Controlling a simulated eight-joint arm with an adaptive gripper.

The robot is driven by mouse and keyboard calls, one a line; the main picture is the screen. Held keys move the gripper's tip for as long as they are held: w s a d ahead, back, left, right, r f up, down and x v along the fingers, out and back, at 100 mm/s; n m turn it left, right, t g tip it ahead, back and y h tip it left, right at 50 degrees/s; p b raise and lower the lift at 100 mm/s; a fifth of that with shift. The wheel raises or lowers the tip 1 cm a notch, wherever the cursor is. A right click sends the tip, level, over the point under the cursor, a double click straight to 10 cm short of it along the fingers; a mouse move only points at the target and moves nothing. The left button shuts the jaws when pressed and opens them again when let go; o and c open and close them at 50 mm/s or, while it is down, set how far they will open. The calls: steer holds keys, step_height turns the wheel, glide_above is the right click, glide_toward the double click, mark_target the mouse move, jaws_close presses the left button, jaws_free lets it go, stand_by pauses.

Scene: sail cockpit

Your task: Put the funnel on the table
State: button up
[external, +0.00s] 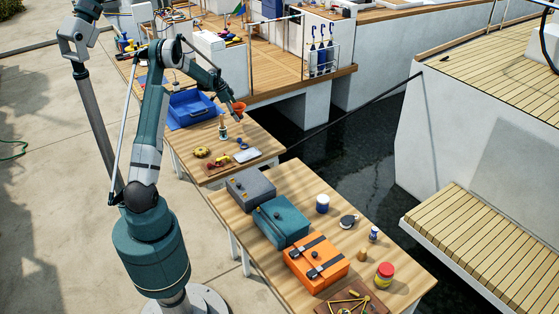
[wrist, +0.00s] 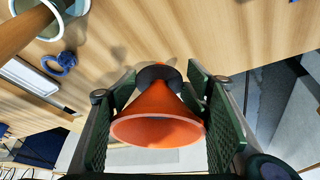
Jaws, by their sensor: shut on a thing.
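The funnel (wrist: 158,128) is orange with a dark collar at its narrow end. In the wrist view it sits between the two green finger pads of my gripper (wrist: 160,110), which is shut on it. Its wide mouth faces the camera and its narrow end points toward the wooden table (wrist: 180,40). In the external view the funnel (external: 239,106) is small and held above the right edge of the far table (external: 262,143). Whether its tip touches the table is hard to tell.
The far table holds a blue open bin (external: 192,108), a bottle (external: 223,131), a white tray (external: 247,156) and a blue ring-like item (wrist: 60,63). The nearer table holds grey, teal (external: 281,222) and orange (external: 317,262) cases. Water (external: 350,150) lies beyond the tables' right edges.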

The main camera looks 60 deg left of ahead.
steer(key=shift+f, duration=1.7)
steer(key=shift+f, duration=0.1)
steer(key=o, duration=1)
steer(key=p+v, duration=0.1)
steer(key=v, duration=1.1)
steer(key=shift+d, duration=0.1)
